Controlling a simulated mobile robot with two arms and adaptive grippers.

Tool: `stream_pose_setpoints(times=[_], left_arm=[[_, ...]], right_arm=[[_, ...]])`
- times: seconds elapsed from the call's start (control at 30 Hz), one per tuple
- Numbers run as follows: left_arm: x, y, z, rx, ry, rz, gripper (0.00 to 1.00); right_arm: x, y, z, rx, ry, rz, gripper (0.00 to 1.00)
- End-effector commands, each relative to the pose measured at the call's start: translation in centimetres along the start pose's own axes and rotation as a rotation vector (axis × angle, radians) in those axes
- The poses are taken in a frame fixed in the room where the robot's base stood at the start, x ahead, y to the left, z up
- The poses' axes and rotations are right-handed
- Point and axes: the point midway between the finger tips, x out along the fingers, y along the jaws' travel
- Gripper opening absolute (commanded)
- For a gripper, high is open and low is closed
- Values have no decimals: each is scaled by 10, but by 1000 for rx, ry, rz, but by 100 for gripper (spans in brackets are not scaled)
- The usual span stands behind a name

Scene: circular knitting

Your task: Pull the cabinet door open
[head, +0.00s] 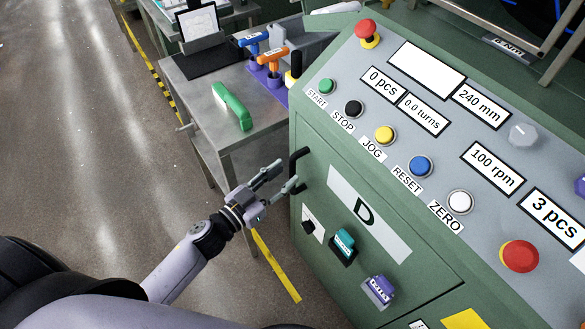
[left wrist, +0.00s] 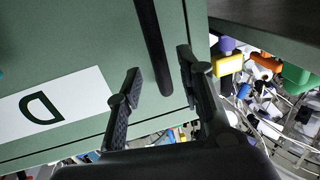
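The green cabinet door (head: 318,184), marked with a large D label (head: 369,214), is on the front of the machine and looks closed. Its black bar handle (head: 294,167) is near the door's left edge. My left gripper (head: 287,173) is open at the handle, its fingers pointing at the door. In the left wrist view the handle (left wrist: 152,45) runs between the two spread fingers of the left gripper (left wrist: 159,65), with a gap visible on each side. The door (left wrist: 75,45) fills the left of that view. My right gripper is not in view.
The control panel (head: 400,115) with buttons and displays lies above the door. A metal table (head: 200,80) with a green-handled tool (head: 231,106) stands left of the cabinet. Open floor (head: 90,150) lies to the left, with a yellow line (head: 277,266) below the gripper.

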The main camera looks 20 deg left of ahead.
Motion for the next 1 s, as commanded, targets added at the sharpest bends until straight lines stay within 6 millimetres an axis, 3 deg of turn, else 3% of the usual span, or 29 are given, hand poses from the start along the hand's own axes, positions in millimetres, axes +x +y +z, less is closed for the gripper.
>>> stream_pose_setpoints(times=[0.1,0.23,0.63,1.0], left_arm=[[20,0,0,1,3,0,35],[33,0,0,0,0,0,35],[39,0,0,-1,-1,0,35],[39,0,0,-1,0,0,10]], right_arm=[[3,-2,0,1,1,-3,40],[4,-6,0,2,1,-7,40],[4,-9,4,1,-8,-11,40],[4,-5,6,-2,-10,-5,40]])
